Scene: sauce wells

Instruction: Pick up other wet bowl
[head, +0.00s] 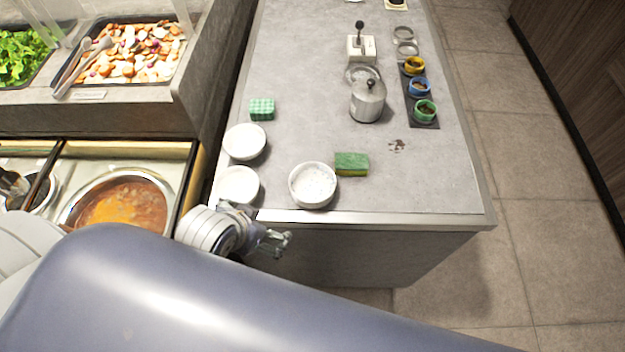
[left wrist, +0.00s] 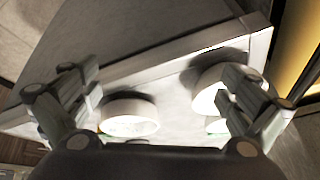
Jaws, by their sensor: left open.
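Three white bowls stand near the counter's front left. The right one (head: 313,186) has a speckled inside that looks like droplets. The front left bowl (head: 238,186) and the back left bowl (head: 245,142) look plainer; I cannot tell whether they are wet. My left gripper (head: 278,242) is open and empty, just outside the counter's front edge, below and between the right and front left bowls. In the left wrist view, the speckled bowl (left wrist: 130,118) shows between the fingers, and the front left bowl (left wrist: 207,88) is partly behind one finger. My right gripper is not in view.
A green and yellow sponge (head: 352,164) lies right of the speckled bowl. A green checked block (head: 262,109), a metal pot (head: 367,103) and small colored cups (head: 418,87) stand farther back. A soup well (head: 122,203) is at left. The counter's right front is clear.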

